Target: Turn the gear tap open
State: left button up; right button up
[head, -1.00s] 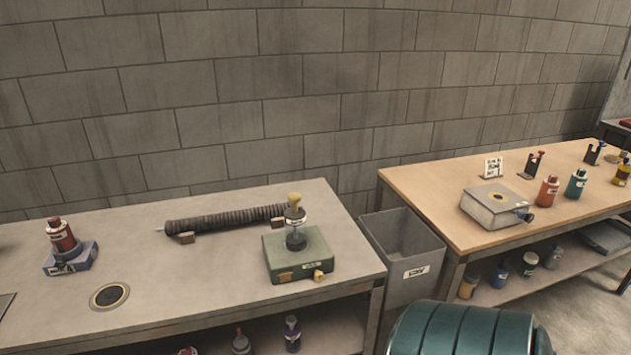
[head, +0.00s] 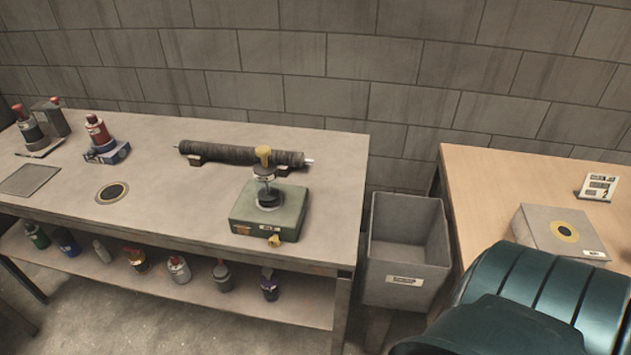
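A green box (head: 270,212) stands near the right front of the grey bench. I cannot tell which box is the gear one. Neither gripper shows.
The grey bench (head: 335,205) also holds a dark ribbed tube (head: 240,155), a red bottle (head: 97,130) on a blue base and a round ringed hole (head: 112,192). Several bottles stand on its lower shelf. A grey bin (head: 408,250) fills the gap to the wooden bench (head: 480,185).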

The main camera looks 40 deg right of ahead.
aim_at(273, 242)
jog(key=k+l, duration=0.15)
jog(key=l, duration=0.2)
jog(key=k+l, duration=0.2)
jog(key=l, duration=0.15)
jog(key=k+l, duration=0.15)
jog(key=l, duration=0.2)
jog(key=k+l, duration=0.2)
jog(key=l, duration=0.15)
jog(key=k+l, duration=0.15)
jog(key=l, duration=0.2)
